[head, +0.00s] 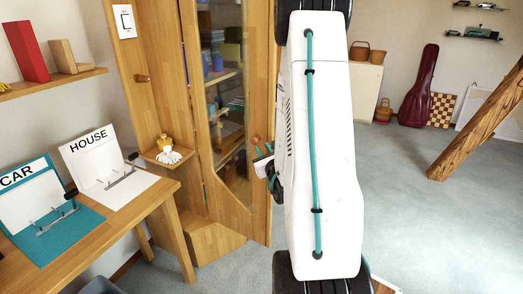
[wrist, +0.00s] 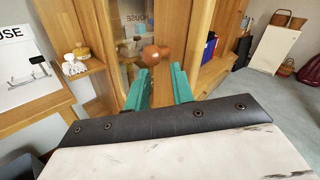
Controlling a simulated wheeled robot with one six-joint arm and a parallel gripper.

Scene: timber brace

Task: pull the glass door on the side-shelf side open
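The glass door (head: 230,110) has a wooden frame and stands beside the side shelf (head: 166,157); shelves with items show through its pane. In the wrist view the pane (wrist: 132,28) carries a faint reflection of the word HOUSE. The door's round wooden knob (wrist: 153,54) is just beyond my fingertips, slightly left of the middle of the gap; it also shows in the head view (head: 255,139). My gripper (wrist: 161,78) has its teal fingers apart with nothing between them. In the head view my white arm hides most of the gripper and the cabinet's right part.
A wooden table (head: 150,205) with CAR (head: 40,210) and HOUSE (head: 105,165) binders is at the left. A slanted timber (head: 480,120) stands at the right. Grey carpet (head: 425,220) is open floor there.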

